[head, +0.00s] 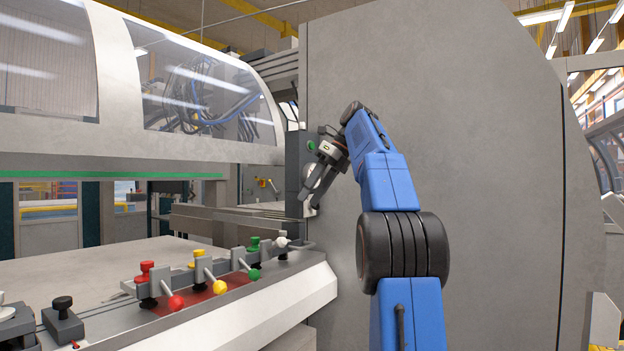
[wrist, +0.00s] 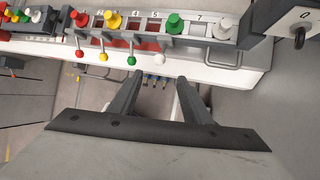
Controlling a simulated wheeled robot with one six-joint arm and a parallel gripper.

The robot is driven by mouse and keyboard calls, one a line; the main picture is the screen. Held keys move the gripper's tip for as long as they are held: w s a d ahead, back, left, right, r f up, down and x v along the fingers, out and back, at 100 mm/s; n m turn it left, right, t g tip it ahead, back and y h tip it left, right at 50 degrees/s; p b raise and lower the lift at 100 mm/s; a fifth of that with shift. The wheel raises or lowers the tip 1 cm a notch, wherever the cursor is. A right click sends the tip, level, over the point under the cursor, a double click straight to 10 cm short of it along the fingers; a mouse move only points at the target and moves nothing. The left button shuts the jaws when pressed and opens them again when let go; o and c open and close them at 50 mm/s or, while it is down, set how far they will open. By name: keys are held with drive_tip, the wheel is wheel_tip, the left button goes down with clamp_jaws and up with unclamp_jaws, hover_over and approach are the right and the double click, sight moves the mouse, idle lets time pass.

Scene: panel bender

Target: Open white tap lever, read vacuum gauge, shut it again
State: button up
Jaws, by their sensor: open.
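The white tap (head: 281,241) stands at the far right end of the row of taps, and its white knob (wrist: 222,26) shows in the wrist view. A round pale dial, perhaps the vacuum gauge, is partly hidden behind my gripper in the head view; no reading can be made out.
Red (head: 147,271), yellow (head: 199,262) and green (head: 254,246) taps with ball-ended levers stand left of the white one. A tall grey machine panel (head: 480,180) rises close to my arm. A grey box with a dark knob (wrist: 299,37) is at top right in the wrist view.

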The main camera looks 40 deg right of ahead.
drive_tip(key=shift+f, duration=0.1)
drive_tip(key=n+t+y, duration=0.4)
drive_tip(key=t+y, duration=0.1)
drive_tip(key=t, duration=0.5)
approach(280, 242)
drive_tip(key=x, duration=0.7)
drive_tip(key=d+x, duration=0.1)
drive_tip(key=x, duration=0.2)
drive_tip(key=shift+w+a+f, duration=0.1)
drive_tip(key=shift+w+f, duration=0.15)
drive_tip(key=shift+w, duration=0.5)
drive_tip(key=shift+c, duration=0.4)
clamp_jaws()
